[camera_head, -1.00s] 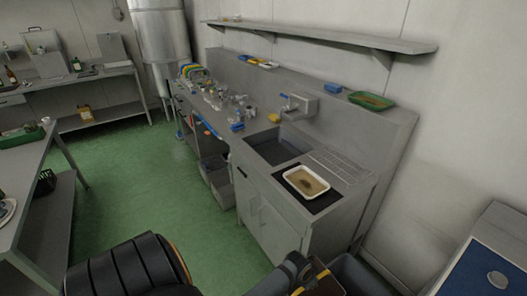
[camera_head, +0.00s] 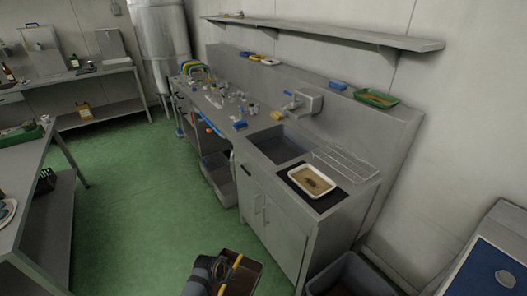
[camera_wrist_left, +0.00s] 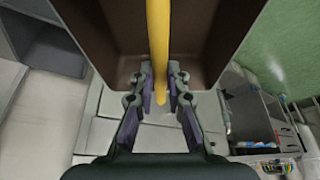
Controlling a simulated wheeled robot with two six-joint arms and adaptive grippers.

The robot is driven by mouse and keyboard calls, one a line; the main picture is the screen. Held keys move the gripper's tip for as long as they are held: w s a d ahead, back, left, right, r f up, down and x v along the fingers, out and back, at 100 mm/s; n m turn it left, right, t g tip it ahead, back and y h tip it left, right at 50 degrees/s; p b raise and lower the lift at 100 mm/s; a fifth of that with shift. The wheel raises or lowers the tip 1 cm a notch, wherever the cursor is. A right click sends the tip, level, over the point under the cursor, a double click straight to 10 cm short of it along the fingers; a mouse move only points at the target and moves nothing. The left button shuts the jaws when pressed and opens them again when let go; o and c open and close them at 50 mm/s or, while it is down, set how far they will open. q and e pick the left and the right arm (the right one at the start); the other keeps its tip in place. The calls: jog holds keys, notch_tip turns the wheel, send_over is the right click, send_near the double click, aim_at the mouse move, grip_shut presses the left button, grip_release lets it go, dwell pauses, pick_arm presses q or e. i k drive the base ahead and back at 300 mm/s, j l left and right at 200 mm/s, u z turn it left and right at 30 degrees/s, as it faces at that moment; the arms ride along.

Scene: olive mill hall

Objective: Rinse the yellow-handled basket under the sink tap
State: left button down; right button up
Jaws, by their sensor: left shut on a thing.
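The basket (camera_head: 252,270) is a brown open box with a yellow handle (camera_head: 233,267). It hangs in front of the sink cabinet, at the bottom of the head view. My left gripper (camera_head: 222,272) is shut on the yellow handle. In the left wrist view the handle (camera_wrist_left: 158,45) runs between the fingers (camera_wrist_left: 160,88), with the brown basket wall (camera_wrist_left: 105,30) behind. The sink basin (camera_head: 282,148) is a grey recess in the counter, apart from the basket. The sink tap (camera_head: 300,101) is on the wall behind it. My right gripper is out of view.
A white tray with brown contents (camera_head: 312,184) sits on a black mat right of the basin, near a wire rack (camera_head: 345,165). Glassware (camera_head: 225,95) crowds the counter's left. A dark bin (camera_head: 350,275) stands beside the cabinet. Green floor (camera_head: 150,200) is clear to the left.

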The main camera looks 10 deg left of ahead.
aim_at(294, 97)
jog(key=i+j, duration=0.25)
jog(key=i, duration=0.25)
jog(key=i+j, duration=0.25)
jog(key=i, duration=0.25)
